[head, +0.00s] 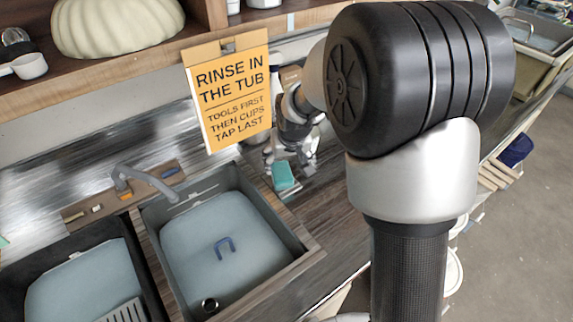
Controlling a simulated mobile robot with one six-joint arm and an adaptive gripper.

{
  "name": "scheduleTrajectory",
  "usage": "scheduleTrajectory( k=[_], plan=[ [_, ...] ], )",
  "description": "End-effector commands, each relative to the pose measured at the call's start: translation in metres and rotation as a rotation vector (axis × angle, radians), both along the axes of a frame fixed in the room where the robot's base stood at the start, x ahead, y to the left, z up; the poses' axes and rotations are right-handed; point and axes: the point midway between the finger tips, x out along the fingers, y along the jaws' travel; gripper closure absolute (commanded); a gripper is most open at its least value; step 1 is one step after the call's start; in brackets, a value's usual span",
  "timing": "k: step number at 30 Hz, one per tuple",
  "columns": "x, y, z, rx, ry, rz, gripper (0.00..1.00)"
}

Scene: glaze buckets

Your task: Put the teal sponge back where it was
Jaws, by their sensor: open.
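The teal sponge (284,175) lies on the wood counter (335,205) just right of the right-hand sink basin. My gripper (291,160) is right above and behind it, pointing down, with its fingers near the sponge's far end. The jaws are open; whether a finger touches the sponge I cannot tell. My arm and the yellow sign hide part of the wrist.
A yellow sign (228,90) hangs from the shelf edge, close left of my wrist. Two sink basins hold bluish water; the right one (290,243) has a blue handle (225,246) in it. A faucet (145,180) stands behind. Bare counter lies right of the sponge.

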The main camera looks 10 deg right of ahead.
Motion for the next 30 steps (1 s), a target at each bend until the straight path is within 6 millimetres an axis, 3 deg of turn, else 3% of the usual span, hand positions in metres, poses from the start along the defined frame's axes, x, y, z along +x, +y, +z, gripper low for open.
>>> scheduleTrajectory(
  k=[5, 8, 12, 18, 24, 30],
  plan=[
    [-0.019, -0.001, 0.029, 0.0, -0.007, 0.0, 0.29],
    [-0.047, -0.002, 0.06, -0.001, -0.013, -0.001, 0.29],
    [-0.104, -0.003, 0.103, -0.001, -0.015, -0.003, 0.29],
    [-0.191, -0.004, 0.14, -0.002, -0.017, -0.003, 0.29],
    [-0.269, -0.005, 0.148, -0.002, -0.017, -0.003, 0.29],
    [-0.31, -0.005, 0.143, -0.002, -0.013, -0.003, 0.29]
  ],
)
